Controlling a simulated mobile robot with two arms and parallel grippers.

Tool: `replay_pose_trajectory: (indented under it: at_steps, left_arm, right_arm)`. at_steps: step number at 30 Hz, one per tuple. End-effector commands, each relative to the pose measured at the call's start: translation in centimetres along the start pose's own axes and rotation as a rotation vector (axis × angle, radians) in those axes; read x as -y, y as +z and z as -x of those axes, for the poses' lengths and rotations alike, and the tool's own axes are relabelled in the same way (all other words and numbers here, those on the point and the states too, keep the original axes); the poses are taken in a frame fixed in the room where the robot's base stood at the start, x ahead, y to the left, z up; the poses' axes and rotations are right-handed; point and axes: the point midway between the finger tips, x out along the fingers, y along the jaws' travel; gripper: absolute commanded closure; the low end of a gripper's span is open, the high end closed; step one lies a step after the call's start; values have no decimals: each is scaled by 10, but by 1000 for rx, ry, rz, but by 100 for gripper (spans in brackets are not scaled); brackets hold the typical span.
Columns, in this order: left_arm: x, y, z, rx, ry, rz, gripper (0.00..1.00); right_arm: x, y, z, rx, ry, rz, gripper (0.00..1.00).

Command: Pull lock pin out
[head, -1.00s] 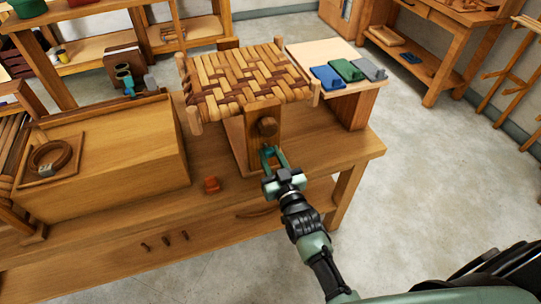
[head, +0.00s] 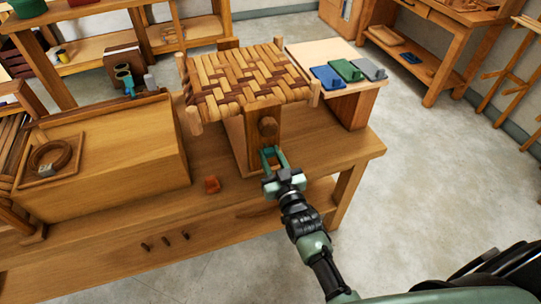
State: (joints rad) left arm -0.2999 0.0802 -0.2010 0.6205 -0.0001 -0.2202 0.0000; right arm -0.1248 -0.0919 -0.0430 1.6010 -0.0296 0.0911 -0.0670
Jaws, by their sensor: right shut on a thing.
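The woven bark seat (head: 250,80) rests on a wooden stand at the back middle of the workbench. The lock pin (head: 268,127), with a round brown wooden end, shows at the front post below the seat's front edge. My right gripper (head: 273,152) reaches up from the lower right, and its green fingers are shut on the pin just in front of the post. The fingers hide part of the contact, and I cannot tell how deep the pin sits. My left gripper is not in view.
A large wooden box (head: 110,165) stands on the bench at the left. A small red-brown block (head: 212,184) lies left of my gripper. Blue, green and grey pieces lie on a pale board (head: 310,52) at the right. The bench front (head: 240,200) is mostly clear.

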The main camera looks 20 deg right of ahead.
Motion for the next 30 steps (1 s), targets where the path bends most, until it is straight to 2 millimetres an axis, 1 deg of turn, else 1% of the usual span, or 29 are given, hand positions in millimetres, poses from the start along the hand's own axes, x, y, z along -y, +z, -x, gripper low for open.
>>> replay_pose_trajectory:
  at_steps: [8,11,15,23,24,25,26,30]
  left_arm:
    - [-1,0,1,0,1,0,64]
    - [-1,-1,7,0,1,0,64]
    - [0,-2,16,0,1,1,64]
    - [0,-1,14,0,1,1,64]
    - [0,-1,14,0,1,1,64]
    - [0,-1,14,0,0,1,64]
    - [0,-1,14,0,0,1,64]
    - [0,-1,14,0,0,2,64]
  right_arm:
    - [0,0,1,2,0,0,100]
    - [0,-1,10,4,0,0,100]
    - [0,-1,28,4,-1,0,100]
    - [0,2,29,4,-1,0,100]
    - [0,2,29,4,-1,0,58]
    - [0,2,29,4,-1,0,50]
    - [0,2,29,4,-1,0,47]
    - [0,1,29,2,0,0,47]
